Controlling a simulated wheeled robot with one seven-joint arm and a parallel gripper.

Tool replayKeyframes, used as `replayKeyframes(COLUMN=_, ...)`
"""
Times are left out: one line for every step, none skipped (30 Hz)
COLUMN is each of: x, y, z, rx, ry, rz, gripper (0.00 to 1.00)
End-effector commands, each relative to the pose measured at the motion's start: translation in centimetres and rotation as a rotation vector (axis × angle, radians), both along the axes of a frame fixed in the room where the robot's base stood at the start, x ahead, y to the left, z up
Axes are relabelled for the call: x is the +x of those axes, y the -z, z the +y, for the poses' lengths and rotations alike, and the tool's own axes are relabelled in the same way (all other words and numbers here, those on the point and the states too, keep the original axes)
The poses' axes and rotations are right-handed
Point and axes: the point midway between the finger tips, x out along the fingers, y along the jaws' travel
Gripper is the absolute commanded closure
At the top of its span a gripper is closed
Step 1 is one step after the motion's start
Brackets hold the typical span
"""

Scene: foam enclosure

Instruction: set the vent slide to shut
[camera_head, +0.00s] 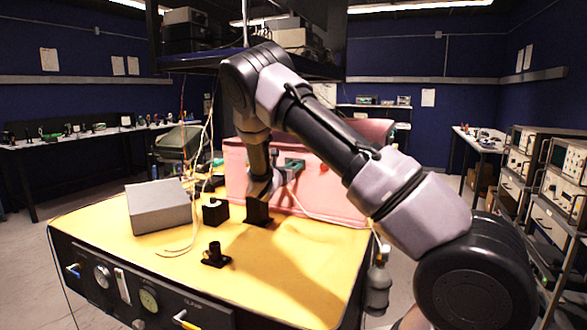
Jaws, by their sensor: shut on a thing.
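The pink foam enclosure (340,200) stands at the back of the yellow-topped bench. My arm reaches in from the right, bends high, and comes down in front of the enclosure's near face. Dark and green parts show around the jaws, but the slide's outline and position cannot be made out. A small red part (325,168) shows on the face to the right of the gripper.
A grey box (158,206), a black block (215,212) and a black peg on a base (215,255) stand on the bench top (290,290). Another black block (258,212) is below my wrist. Loose cables hang at left. The bench's front right is clear.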

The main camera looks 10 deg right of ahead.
Motion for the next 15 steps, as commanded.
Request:
replayKeyframes(x=0.0, y=0.0, z=0.1, rx=0.001, ry=-0.001, rz=0.001, gripper=1.0)
replayKeyframes(x=0.0, y=0.0, z=0.1, rx=0.001, ry=-0.001, rz=0.001, gripper=1.0)
replayKeyframes(x=0.0, y=0.0, z=0.1, rx=0.001, ry=-0.001, rz=0.001, gripper=1.0)
replayKeyframes(x=0.0, y=0.0, z=0.1, rx=0.001, ry=-0.001, rz=0.001, gripper=1.0)
replayKeyframes(x=0.0, y=0.0, z=0.1, rx=0.001, ry=-0.001, rz=0.001, gripper=1.0)
replayKeyframes(x=0.0, y=0.0, z=0.1, rx=0.001, ry=-0.001, rz=0.001, gripper=1.0)
replayKeyframes(x=0.0, y=0.0, z=0.1, rx=0.001, ry=-0.001, rz=0.001, gripper=1.0)
replayKeyframes(x=0.1, y=0.0, z=0.2, rx=0.001, ry=-0.002, rz=0.001, gripper=1.0)
replayKeyframes(x=0.3, y=0.0, z=0.5, rx=0.001, ry=-0.002, rz=-0.001, gripper=1.0)
replayKeyframes(x=0.5, y=0.0, z=0.9, rx=0.001, ry=-0.003, rz=-0.002, gripper=1.0)
replayKeyframes(x=0.8, y=0.0, z=1.3, rx=0.0, ry=-0.003, rz=-0.002, gripper=1.0)
replayKeyframes(x=1.2, y=0.1, z=1.9, rx=0.001, ry=-0.003, rz=-0.003, gripper=1.0)
replayKeyframes(x=1.4, y=0.1, z=2.2, rx=0.0, ry=-0.004, rz=-0.002, gripper=1.0)
replayKeyframes(x=1.7, y=0.0, z=2.6, rx=0.0, ry=-0.003, rz=-0.001, gripper=1.0)
replayKeyframes(x=1.9, y=0.1, z=2.9, rx=0.001, ry=-0.003, rz=-0.001, gripper=1.0)
